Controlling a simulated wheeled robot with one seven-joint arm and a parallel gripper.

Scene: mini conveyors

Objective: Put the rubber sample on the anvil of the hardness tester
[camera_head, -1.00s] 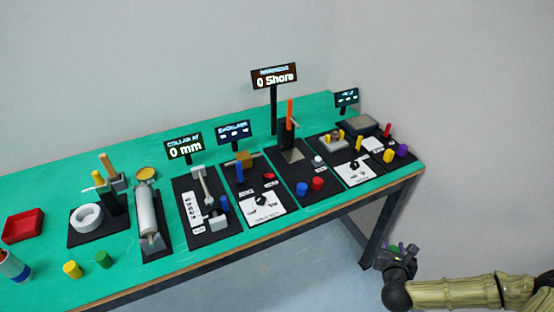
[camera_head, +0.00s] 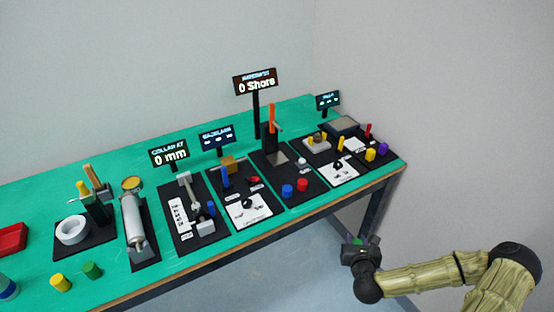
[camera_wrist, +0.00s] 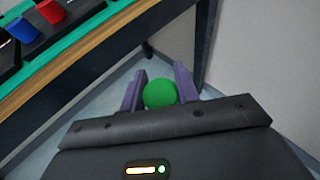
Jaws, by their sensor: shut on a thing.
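My gripper (camera_wrist: 159,92) is shut on a green round piece (camera_wrist: 160,93), held between its purple fingers; I cannot tell for sure that this is the rubber sample. In the head view my gripper (camera_head: 360,243) is off the front of the bench, low and to the right of the hardness tester, with a bit of green between its fingers. The hardness tester (camera_head: 270,140) stands on a black base, with an orange handle and a display (camera_head: 255,82) reading 0 Shore. A grey plate (camera_head: 277,158), seemingly its anvil, looks bare.
Blue (camera_head: 287,191) and red (camera_head: 302,185) cylinders stand near the tester base's front. Other devices stand on either side along the green bench (camera_head: 110,293). The bench's front edge (camera_wrist: 60,75) and leg (camera_wrist: 205,40) are near my gripper. Open floor lies in front.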

